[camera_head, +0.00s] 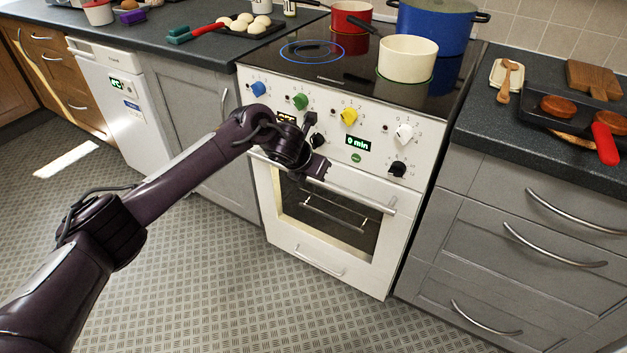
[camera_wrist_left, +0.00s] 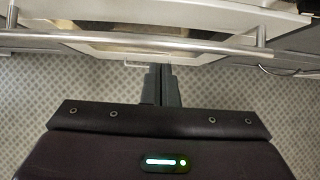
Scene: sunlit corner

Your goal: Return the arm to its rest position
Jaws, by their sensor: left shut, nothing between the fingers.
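My left arm (camera_head: 178,188) reaches in from the left in the head view, dark purple, toward the front of the white oven (camera_head: 281,200). Its gripper (camera_head: 318,167) is by the upper part of the oven door, just under the control panel. In the left wrist view the gripper's two dark fingers (camera_wrist_left: 161,72) are together with nothing between them. The oven door handle (camera_wrist_left: 150,41) runs across beyond the fingertips. I cannot tell how wide the gap is. My right gripper is not in view.
A cream pot (camera_head: 407,60), a red pot (camera_head: 350,17) and a blue pot (camera_head: 437,28) stand on the hob. Coloured knobs line the panel. A tray with a red-handled tool (camera_head: 606,143) lies on the right counter. The patterned floor (camera_head: 225,290) before the oven is clear.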

